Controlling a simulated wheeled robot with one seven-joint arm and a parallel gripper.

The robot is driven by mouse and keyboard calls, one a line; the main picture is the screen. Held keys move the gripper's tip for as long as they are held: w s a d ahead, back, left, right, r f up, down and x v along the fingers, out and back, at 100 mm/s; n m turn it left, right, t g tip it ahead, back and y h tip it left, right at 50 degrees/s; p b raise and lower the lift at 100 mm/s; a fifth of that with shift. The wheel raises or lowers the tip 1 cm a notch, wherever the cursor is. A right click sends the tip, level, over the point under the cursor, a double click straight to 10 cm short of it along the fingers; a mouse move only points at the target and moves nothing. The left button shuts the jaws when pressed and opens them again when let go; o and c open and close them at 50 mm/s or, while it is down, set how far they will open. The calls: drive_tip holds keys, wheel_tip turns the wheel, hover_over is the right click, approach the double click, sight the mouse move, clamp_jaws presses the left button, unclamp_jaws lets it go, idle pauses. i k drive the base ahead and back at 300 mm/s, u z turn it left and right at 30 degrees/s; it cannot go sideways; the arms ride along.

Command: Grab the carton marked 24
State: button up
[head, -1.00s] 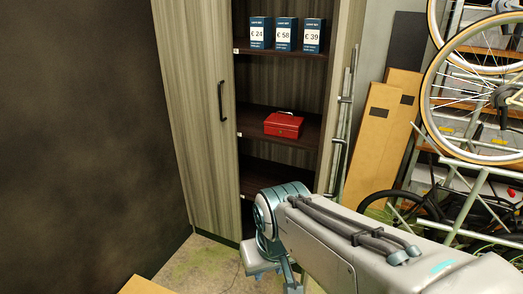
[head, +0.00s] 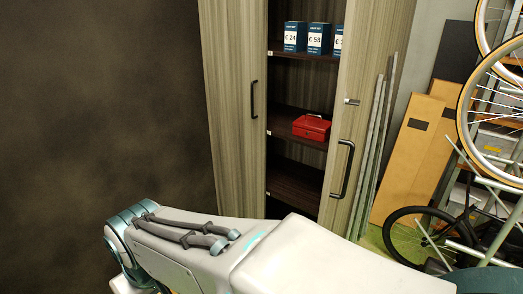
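The carton marked 24 (head: 294,37) is a small blue and white box at the left of a row on the cabinet's upper shelf (head: 288,50). The carton marked 58 (head: 317,38) stands just right of it. A third carton (head: 338,40) is partly hidden by the cabinet's right door (head: 375,105). My arm crosses the bottom of the head view, well below and in front of the shelf. Its fingers are out of the picture, so I cannot see whether they hold anything.
The right door stands partly open, with a black handle; the left door (head: 232,120) looks shut. A red box (head: 311,127) sits on the middle shelf. Metal poles (head: 370,165), cardboard (head: 408,150) and a bicycle (head: 425,235) are at the right. A dark wall (head: 95,100) is at the left.

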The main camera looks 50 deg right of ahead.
sight(295, 32)
drive_tip(key=k, duration=0.65)
drive_tip(key=z, duration=2.15)
drive_tip(key=k, duration=0.25)
drive_tip(key=z, duration=0.95)
drive_tip(key=k, duration=1.05)
drive_tip(key=z, duration=0.4)
drive_tip(key=i, duration=0.35)
drive_tip(key=u, duration=1.45)
drive_tip(key=i, duration=1.5)
drive_tip(key=u, duration=0.15)
